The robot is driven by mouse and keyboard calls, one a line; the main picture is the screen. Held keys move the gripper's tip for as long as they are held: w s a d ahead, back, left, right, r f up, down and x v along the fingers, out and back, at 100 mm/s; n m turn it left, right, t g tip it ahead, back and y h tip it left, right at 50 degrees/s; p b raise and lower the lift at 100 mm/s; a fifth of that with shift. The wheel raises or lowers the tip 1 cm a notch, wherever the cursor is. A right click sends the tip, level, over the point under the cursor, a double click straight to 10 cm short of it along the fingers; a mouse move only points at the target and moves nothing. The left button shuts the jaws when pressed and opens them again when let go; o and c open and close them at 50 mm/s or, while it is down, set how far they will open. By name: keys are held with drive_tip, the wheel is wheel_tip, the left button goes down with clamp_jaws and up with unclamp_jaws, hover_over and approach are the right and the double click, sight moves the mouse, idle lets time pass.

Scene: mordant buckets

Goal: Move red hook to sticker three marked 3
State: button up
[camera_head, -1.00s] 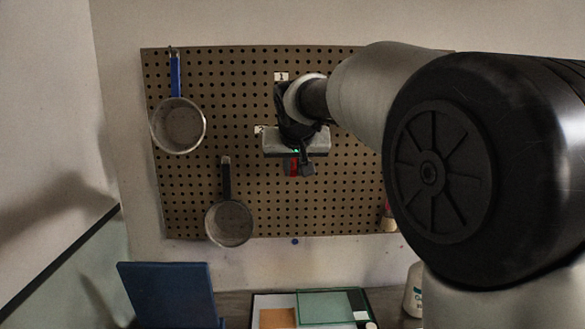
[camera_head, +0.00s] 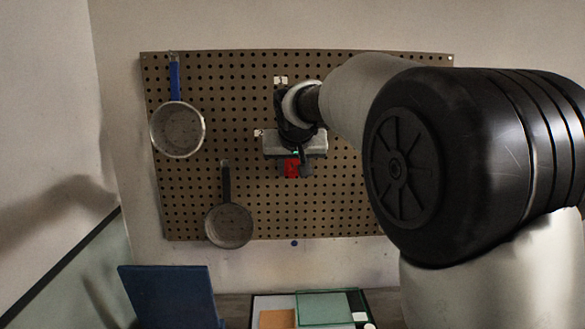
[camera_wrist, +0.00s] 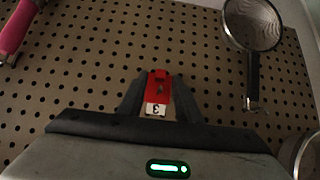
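The red hook (camera_head: 291,168) is in front of the pegboard, right of the pan with the dark handle. In the wrist view the red hook (camera_wrist: 160,84) sits between the two dark fingertips of my gripper (camera_wrist: 160,80), which appear to touch its sides. The white sticker marked 3 (camera_wrist: 156,109) shows upside down between the fingers, right at the hook's near end. Whether the hook is seated in the board I cannot tell. In the head view my gripper (camera_head: 298,166) partly covers the hook, and sticker 3 is hidden.
On the pegboard (camera_head: 240,90) hang a blue-handled pan (camera_head: 178,130) at left and a dark-handled pan (camera_head: 229,225) below it. A sticker (camera_head: 281,79) is above my gripper, another (camera_head: 258,132) to its left. A red-pink handle (camera_wrist: 14,30) shows in the wrist view. A blue panel (camera_head: 170,295) stands below.

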drive_tip(key=shift+s, duration=0.1)
drive_tip(key=v, duration=1.7)
drive_tip(key=shift+r, duration=0.15)
drive_tip(key=shift+s, duration=0.1)
drive_tip(key=s+d+f+g+p, duration=0.1)
drive_tip(key=s+d+f, duration=0.2)
drive_tip(key=s+f, duration=0.3)
drive_tip(key=s+d+f+g+p, duration=0.1)
drive_tip(key=s+f, duration=0.5)
drive_tip(key=s, duration=0.6)
drive_tip(key=s+d+f+g+p, duration=0.1)
drive_tip(key=s+d+f+p, duration=0.2)
drive_tip(key=s+d+f, duration=0.3)
drive_tip(key=s, duration=0.3)
drive_tip(key=shift+g, duration=0.4)
